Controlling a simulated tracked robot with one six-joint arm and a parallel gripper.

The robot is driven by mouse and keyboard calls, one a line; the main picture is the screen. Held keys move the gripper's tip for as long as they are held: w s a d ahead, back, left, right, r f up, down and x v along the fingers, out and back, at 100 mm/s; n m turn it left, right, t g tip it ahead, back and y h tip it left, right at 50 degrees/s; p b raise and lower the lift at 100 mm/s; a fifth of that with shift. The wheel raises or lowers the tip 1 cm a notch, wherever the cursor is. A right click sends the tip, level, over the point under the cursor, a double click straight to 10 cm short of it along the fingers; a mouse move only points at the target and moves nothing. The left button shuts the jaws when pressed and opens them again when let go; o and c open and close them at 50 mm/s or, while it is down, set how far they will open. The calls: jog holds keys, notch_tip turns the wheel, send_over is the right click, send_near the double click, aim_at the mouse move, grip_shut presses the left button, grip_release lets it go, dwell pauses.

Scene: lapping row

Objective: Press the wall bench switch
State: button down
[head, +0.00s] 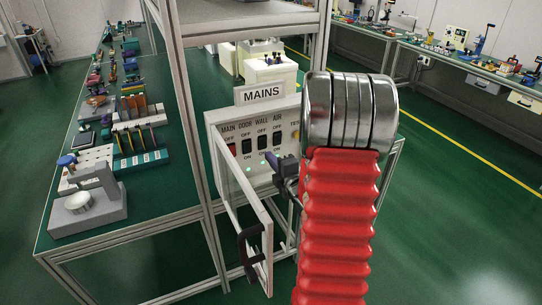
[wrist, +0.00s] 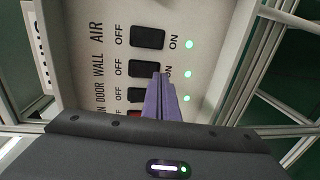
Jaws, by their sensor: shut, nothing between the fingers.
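The mains panel (head: 220,137) stands under a MAINS sign, with a row of labelled rockers. The black WALL switch (head: 262,142) is between DOOR and AIR; it also shows in the wrist view (wrist: 142,68). My gripper (head: 270,158) is shut and empty, its purple fingers pointing at the panel. In the wrist view the fingertips (wrist: 160,76) overlap the lower ON-side corner of the WALL switch. I cannot tell whether they touch it. The green lamp (wrist: 187,73) beside WALL is lit. The rocker's tilt is not clear.
The DOOR switch (wrist: 142,95) and AIR switch (wrist: 147,38) are close on either side; red MAIN (head: 231,148) is partly hidden in the wrist view. An open framed door (head: 241,190) with a black handle (head: 250,245) stands left of my arm. A cluttered bench (head: 150,220) is at left.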

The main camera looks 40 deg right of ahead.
jog(key=f+v, duration=0.2)
jog(key=v, duration=0.8)
jog(key=shift+s+a+f, duration=0.2)
jog(key=shift+s+f, duration=0.05)
jog(key=shift+s, duration=0.3)
